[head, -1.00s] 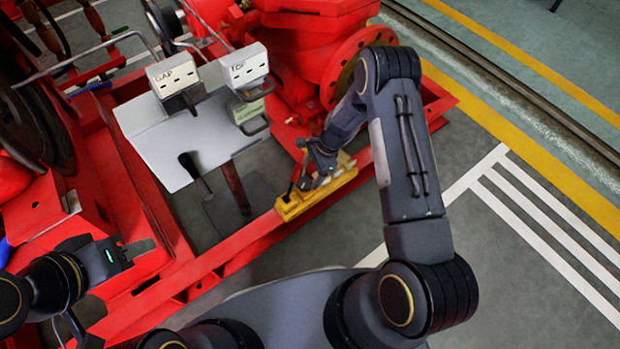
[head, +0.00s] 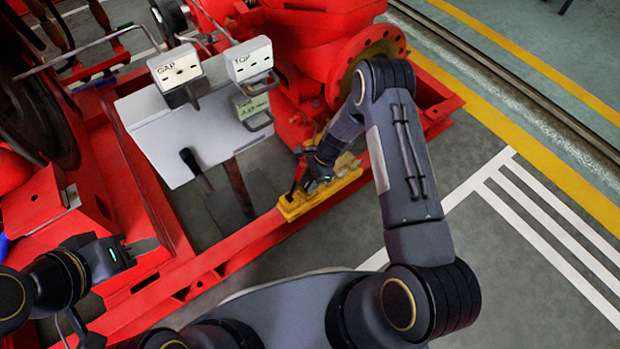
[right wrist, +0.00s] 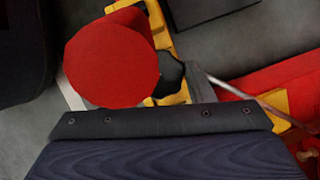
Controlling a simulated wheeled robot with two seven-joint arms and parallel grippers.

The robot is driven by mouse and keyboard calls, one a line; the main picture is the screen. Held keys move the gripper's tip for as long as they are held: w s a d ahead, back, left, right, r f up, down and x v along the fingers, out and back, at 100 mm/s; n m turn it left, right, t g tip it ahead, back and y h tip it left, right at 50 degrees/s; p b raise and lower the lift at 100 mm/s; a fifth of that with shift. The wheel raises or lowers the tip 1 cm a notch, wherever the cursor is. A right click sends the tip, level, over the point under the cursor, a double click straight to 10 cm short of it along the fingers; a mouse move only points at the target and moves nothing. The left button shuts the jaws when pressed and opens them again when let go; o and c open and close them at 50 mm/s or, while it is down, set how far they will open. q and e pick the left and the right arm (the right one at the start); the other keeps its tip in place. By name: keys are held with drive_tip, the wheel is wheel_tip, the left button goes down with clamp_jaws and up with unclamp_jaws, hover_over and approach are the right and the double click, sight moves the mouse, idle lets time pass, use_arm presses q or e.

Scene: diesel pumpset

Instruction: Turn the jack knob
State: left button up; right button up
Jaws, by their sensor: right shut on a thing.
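The yellow jack (head: 295,206) sits on the red base rail in the head view. My right gripper (head: 305,177) is at the jack. In the right wrist view a red cylindrical knob (right wrist: 112,68) shows its round end close to the camera, against a dark finger of the gripper, which is shut on it. A black lobed knob (right wrist: 172,76) is partly hidden behind it, beside the yellow jack body (right wrist: 160,35). My left gripper (head: 140,247) is over the red frame at the left, away from the jack; its jaw opening is unclear.
A grey-white panel (head: 185,135) stands left of the jack, with labelled boxes marked GAP (head: 174,68) and TOP (head: 248,60). A red flanged housing (head: 365,70) is behind the jack. The floor right of the rail is clear, with white and yellow lines.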

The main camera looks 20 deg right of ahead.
drive_tip(key=shift+n, duration=0.4)
drive_tip(key=n, duration=0.1)
drive_tip(key=n+g+b, duration=0.1)
drive_tip(key=shift+w+f+n+b, duration=0.1)
drive_tip(key=shift+w+n+b, duration=0.05)
drive_tip(key=shift+n+b, duration=0.15)
drive_tip(key=shift+n+g+h+b, duration=0.5)
drive_tip(key=shift+n+g, duration=0.1)
drive_tip(key=shift+n, duration=0.8)
drive_tip(key=o, duration=1)
drive_tip(key=shift+c, duration=0.2)
